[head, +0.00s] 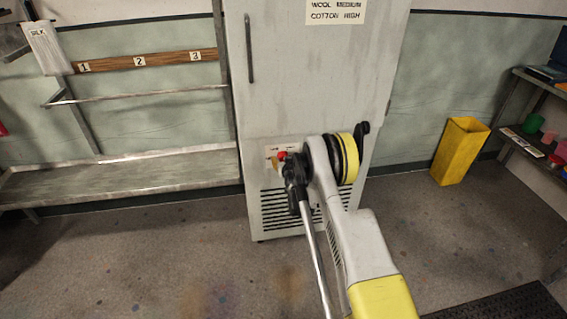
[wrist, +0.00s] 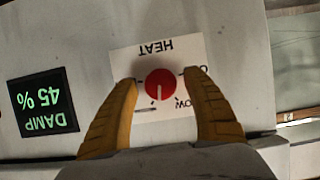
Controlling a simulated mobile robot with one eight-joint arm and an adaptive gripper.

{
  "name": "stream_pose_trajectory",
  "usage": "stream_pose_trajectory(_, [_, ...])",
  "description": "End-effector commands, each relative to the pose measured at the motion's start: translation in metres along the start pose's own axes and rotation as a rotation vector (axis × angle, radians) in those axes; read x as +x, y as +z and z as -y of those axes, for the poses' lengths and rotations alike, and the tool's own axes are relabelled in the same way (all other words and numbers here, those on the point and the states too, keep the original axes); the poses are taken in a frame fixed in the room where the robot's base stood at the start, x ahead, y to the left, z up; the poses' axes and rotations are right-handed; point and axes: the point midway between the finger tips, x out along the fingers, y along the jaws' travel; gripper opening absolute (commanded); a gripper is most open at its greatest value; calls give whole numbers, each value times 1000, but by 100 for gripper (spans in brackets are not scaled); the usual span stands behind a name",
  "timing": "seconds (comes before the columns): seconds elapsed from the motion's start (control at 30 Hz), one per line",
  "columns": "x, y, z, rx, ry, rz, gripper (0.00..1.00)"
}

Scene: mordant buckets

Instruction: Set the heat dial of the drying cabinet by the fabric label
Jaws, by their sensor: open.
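The drying cabinet (head: 320,90) is a tall grey unit with a handle on its door. Its heat dial (wrist: 160,85) is a round red knob with a white pointer line, on a white plate marked HEAT, upside down in the wrist view. The pointer aims toward the bottom of that picture. LOW shows at lower right; other marks are partly hidden by the fingers. My gripper (wrist: 162,78) is open, its yellow fingers on either side of the dial; contact cannot be told. A fabric label reading SILK (head: 39,31) hangs on pale cloth at upper left.
A door chart (head: 336,11) reads WOOL MEDIUM, COTTON HIGH; its top is cropped. A display (wrist: 43,102) reads DAMP 45 %. A rail numbered 1 to 3 (head: 110,66) and a metal bench (head: 120,180) stand left. A yellow bin (head: 460,152) stands right.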

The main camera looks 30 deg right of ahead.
Motion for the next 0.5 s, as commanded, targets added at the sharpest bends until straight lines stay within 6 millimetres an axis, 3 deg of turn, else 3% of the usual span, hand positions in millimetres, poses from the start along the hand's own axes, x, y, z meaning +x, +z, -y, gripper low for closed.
stream_pose_trajectory(0.1, [9, 0, 0, 0, 0, 0, 58])
stream_pose_trajectory(0.4, [11, -1, 0, 0, 0, 0, 58])
stream_pose_trajectory(0.5, [11, -1, 0, 0, 0, 0, 29])
